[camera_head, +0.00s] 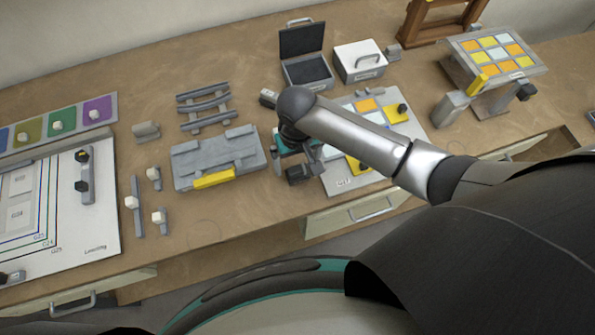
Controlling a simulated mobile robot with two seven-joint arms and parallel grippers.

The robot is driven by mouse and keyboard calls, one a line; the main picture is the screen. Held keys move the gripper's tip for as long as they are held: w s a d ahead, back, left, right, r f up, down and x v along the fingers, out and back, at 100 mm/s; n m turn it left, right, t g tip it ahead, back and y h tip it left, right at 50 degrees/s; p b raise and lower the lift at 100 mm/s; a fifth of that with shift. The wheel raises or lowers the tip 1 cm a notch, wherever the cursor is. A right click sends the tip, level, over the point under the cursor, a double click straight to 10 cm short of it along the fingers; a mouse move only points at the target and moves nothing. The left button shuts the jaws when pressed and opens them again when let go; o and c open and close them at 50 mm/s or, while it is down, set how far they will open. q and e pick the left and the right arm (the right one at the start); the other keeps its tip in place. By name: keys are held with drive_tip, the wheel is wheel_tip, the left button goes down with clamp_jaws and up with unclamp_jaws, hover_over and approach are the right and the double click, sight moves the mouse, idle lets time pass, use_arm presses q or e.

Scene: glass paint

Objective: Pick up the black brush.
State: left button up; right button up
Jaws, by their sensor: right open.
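My right gripper (296,167) is pointing down at the middle of the table, between a grey block with a yellow handle and a pale board. Its jaws are open. A small dark block (297,175) shows right by the fingertips, partly hidden by the gripper. I cannot tell whether it is the black brush or whether the fingers touch it. No other thing is clearly a black brush at this size. My left gripper is not in view.
The grey block (222,157) lies just left of my right gripper. The pale board (342,184) with coloured tiles lies under my right arm. An open black-lined box (303,72) and a white box (358,60) stand behind. A white lettering sheet (100,235) lies left.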

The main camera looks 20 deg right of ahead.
sight(298, 169)
drive_tip(key=f, duration=0.4)
drive_tip(key=shift+w+d, duration=0.1)
drive_tip(key=shift+w, duration=0.15)
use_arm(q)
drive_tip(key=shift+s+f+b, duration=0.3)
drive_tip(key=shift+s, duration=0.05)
use_arm(e)
drive_tip(key=shift+f, duration=0.4)
drive_tip(key=c, duration=1.4)
drive_tip(key=shift+o, duration=0.2)
drive_tip(key=shift+r, duration=0.15)
